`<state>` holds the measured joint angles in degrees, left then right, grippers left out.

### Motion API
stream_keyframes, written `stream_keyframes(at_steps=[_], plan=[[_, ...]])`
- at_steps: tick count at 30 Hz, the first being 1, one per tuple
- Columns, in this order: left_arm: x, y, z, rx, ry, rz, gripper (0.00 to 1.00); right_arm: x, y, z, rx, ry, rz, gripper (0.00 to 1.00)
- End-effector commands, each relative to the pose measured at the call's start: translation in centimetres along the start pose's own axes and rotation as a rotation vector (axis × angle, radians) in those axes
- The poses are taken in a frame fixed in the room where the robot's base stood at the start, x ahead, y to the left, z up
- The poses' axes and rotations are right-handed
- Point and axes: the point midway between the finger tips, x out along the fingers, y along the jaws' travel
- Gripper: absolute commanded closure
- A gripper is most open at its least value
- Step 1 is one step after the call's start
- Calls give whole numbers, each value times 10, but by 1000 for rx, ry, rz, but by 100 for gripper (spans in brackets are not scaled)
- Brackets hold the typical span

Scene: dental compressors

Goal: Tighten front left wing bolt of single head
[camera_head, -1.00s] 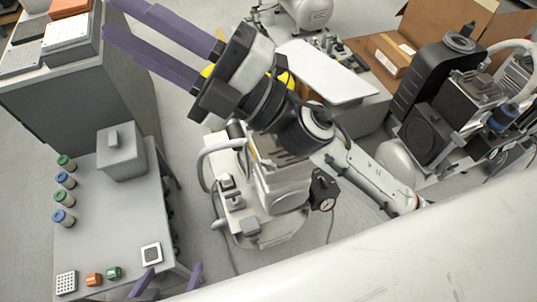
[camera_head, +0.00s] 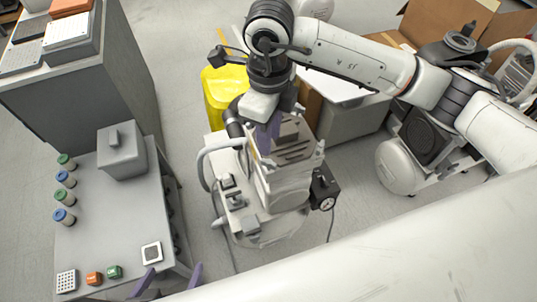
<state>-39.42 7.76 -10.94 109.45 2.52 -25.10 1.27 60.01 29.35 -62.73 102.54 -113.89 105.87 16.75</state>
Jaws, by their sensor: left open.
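The single-head compressor (camera_head: 278,190) stands on the floor in the middle, a white unit with a ribbed grey top, a curved grey hose and a black gauge box on its right side. My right gripper (camera_head: 268,140) points down at the top of this compressor, at its back left part. Its purple fingers are partly hidden by its own wrist, and I cannot tell whether they touch anything. The wing bolts are too small or hidden to make out. My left gripper (camera_head: 174,268) shows only its two purple fingertips at the bottom edge, apart and empty, by the grey table.
A grey table (camera_head: 100,235) at the left holds a grey box, several capped jars and small blocks. A yellow bin (camera_head: 224,92) stands behind the compressor. A larger black and white compressor (camera_head: 405,165) stands at the right, partly behind my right arm. Cardboard boxes lie behind.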

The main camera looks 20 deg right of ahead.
Motion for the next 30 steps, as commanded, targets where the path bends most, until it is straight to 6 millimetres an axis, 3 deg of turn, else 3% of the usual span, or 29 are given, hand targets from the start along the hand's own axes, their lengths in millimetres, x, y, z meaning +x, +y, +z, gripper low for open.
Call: stream_keyframes(at_steps=[6,12,25,30], plan=[[-2,0,-3,-1,1,0,12,42,2,-1,0,3,6,73],[-3,0,-4,-1,2,0,12,71,2,0,-1,0,6,73],[-3,0,-5,0,3,-1,12,82,2,0,-3,-3,5,73],[-3,0,-5,0,4,-1,12,82,2,1,-3,-3,5,100]])
